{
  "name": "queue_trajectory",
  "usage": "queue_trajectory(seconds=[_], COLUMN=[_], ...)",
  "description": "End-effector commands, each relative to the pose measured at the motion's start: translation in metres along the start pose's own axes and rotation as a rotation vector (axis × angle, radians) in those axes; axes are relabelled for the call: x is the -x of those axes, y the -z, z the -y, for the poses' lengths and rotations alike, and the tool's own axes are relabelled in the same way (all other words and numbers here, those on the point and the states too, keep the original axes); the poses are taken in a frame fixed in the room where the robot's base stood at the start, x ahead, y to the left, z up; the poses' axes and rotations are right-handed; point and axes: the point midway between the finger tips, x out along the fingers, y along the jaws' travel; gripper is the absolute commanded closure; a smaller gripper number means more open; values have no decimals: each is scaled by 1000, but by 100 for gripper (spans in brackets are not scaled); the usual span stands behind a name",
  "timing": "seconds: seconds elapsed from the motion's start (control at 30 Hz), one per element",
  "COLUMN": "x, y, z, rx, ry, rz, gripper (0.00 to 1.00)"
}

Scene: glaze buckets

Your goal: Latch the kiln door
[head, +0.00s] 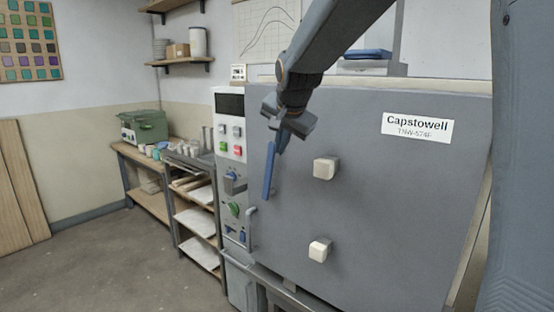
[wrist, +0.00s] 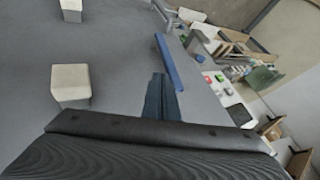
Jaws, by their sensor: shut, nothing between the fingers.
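The kiln door (head: 370,230) is a large grey panel with a "Capstowell" label and two pale blocks on its face. It looks near flush with the control panel at its left; I cannot tell if it is fully closed. A blue latch bar (head: 268,172) hangs near upright at the door's left edge, and shows in the wrist view (wrist: 180,66). My gripper (head: 281,147) is shut and empty at the bar's upper end. In the wrist view the fingers (wrist: 162,90) lie close beside the bar; contact is unclear.
The control panel (head: 230,125) with buttons and switches stands just left of the door. A grey handle (head: 250,228) is below the bar. The pale blocks (head: 326,168) stick out from the door. A shelf cart (head: 195,222) and open floor lie left.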

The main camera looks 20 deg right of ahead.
Motion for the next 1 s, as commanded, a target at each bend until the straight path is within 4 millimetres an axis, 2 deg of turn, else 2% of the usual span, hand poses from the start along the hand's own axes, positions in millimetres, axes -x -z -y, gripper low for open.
queue_trajectory(seconds=[0.27,0.43,0.8,1.0], x=[-1,-11,-66,-89], y=[-1,-1,-1,-1], z=[-1,-1,-2,-1], rx=[0,1,2,2], ry=[-1,-4,-4,-3], rz=[1,4,4,3], gripper=[100,100,100,100])
